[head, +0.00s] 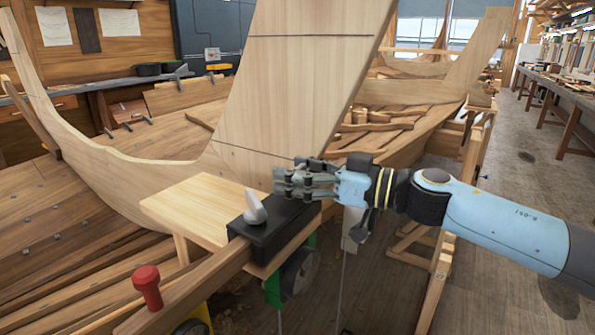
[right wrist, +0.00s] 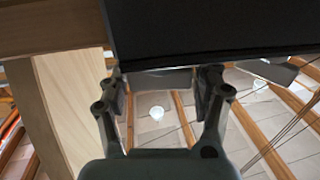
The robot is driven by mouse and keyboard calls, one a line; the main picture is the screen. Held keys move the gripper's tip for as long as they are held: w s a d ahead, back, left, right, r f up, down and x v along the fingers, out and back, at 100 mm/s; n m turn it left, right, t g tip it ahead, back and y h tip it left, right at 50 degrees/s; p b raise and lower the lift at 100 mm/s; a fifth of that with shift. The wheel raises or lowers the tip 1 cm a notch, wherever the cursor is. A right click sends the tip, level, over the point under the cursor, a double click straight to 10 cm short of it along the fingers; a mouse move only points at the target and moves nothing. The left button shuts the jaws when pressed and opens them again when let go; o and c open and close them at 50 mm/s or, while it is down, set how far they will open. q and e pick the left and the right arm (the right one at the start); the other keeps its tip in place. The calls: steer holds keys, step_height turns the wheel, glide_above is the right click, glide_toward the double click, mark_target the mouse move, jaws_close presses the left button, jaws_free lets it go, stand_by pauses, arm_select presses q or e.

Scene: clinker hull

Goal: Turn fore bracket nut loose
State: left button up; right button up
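A black bracket block (head: 275,238) sits on the edge of a pale wooden board beside the wooden hull stem. A rounded grey nut or knob (head: 255,208) stands on top of the block's left end; I cannot tell if it is the fore bracket nut. My right gripper (head: 282,182) points left, just above and behind the block, apart from the grey knob. In the right wrist view, the fingers of this gripper (right wrist: 162,95) are apart with background between them. A dark block (right wrist: 210,30) fills the top of that view. My left gripper is not seen.
A red knob (head: 147,280) stands on a wooden rail at lower left. The tall stem plank (head: 290,90) rises just behind my gripper. Another wooden boat (head: 410,130) stands farther back. Open floor (head: 535,165) lies at right.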

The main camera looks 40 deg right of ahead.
steer(key=c, duration=0.8)
steer(key=shift+o, duration=0.2)
